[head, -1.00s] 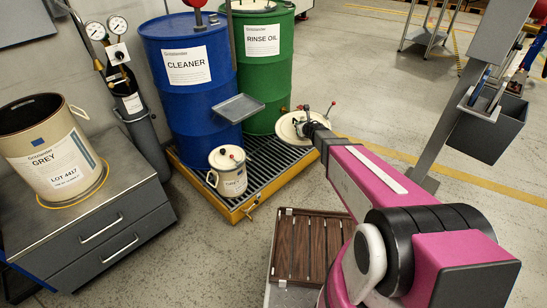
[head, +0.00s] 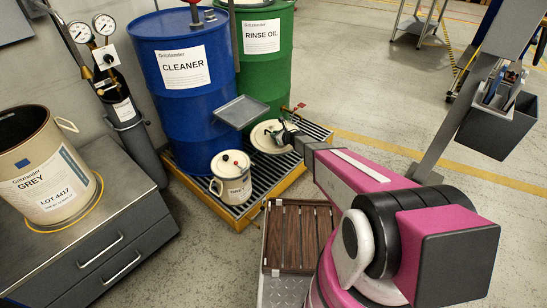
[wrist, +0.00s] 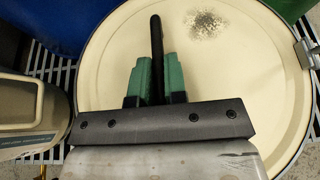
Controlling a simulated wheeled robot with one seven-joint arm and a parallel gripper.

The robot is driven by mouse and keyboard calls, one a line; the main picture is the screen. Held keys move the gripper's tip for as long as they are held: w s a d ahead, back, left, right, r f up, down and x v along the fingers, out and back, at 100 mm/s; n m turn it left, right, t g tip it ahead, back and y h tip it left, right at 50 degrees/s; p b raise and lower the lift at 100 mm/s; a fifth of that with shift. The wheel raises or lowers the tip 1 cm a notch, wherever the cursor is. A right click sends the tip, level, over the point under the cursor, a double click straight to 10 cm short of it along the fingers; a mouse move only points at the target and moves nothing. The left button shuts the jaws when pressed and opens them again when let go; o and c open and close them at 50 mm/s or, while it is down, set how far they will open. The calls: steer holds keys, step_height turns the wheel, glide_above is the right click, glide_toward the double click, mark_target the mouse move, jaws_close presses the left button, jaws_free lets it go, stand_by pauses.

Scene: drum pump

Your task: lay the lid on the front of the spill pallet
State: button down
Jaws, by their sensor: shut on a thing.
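The lid (head: 268,138) is a cream round disc. It also fills much of the wrist view (wrist: 235,75), with a dark speckled patch near its far edge. My gripper (wrist: 155,85) has green fingers shut on the lid's dark upright handle. In the head view my gripper (head: 290,137) is seen at the lid's right side. The spill pallet (head: 205,203) has a yellow rim and a dark slatted grating. The lid is over the right part of the grating, in front of the green drum; I cannot tell whether it touches the slats.
A small cream pail (head: 231,178) stands on the pallet's front, left of the lid. A blue drum (head: 190,90) and a green drum (head: 262,65) stand behind. A grey tray (head: 240,111) sticks out above the pail. A brown slatted board (head: 300,235) lies in front of the pallet.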

steer(key=f, duration=0.5)
steer(key=shift+w+a+f, duration=0.2)
steer(key=shift+a+f, duration=0.1)
step_height(320, 180, down, 9)
steer(key=shift+f, duration=0.15)
steer(key=c, duration=1.1)
jaws_free()
steer(key=shift+c, duration=0.2)
